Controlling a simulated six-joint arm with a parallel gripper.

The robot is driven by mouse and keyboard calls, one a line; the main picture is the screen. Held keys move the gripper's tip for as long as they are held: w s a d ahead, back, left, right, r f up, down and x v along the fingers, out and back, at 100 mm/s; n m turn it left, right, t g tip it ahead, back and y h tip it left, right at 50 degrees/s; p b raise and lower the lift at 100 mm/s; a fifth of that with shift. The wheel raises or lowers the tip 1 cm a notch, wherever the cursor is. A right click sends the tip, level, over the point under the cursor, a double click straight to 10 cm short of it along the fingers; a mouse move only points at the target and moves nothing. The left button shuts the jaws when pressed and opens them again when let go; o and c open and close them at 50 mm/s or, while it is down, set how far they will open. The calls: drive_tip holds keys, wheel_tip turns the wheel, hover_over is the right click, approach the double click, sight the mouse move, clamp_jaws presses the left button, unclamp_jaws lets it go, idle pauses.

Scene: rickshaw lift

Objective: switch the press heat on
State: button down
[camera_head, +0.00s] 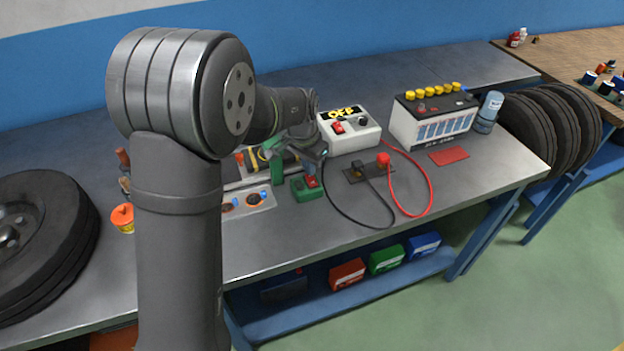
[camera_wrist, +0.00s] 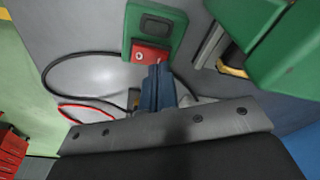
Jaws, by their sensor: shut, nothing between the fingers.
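A small green switch box (camera_head: 304,193) with a red rocker (camera_head: 312,181) lies on the bench, in front of the dark green press. It also shows in the wrist view as a green housing (camera_wrist: 135,22) with a red rocker (camera_wrist: 146,55) and a dark patch. My gripper (camera_head: 308,175) is shut and empty. In the wrist view its blue fingers (camera_wrist: 157,74) point at the red rocker's lower edge and partly cover it. I cannot tell whether they touch it. The press shows as large green parts (camera_wrist: 280,45) at the right.
A white charger (camera_head: 350,142) with its own red switch and a battery (camera_head: 432,122) stand to the right. Black and red cables (camera_head: 428,198) loop across the bench. A panel (camera_head: 247,203) with knobs lies left of the switch box. Tyres (camera_head: 38,235) flank the bench.

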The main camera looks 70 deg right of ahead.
drive_tip(key=shift+f, duration=0.45)
drive_tip(key=shift+r, duration=3.55)
drive_tip(key=shift+f, duration=0.15)
wheel_tip(320, 180, down, 7)
drive_tip(key=shift+r, duration=0.1)
drive_tip(key=shift+r, duration=0.15)
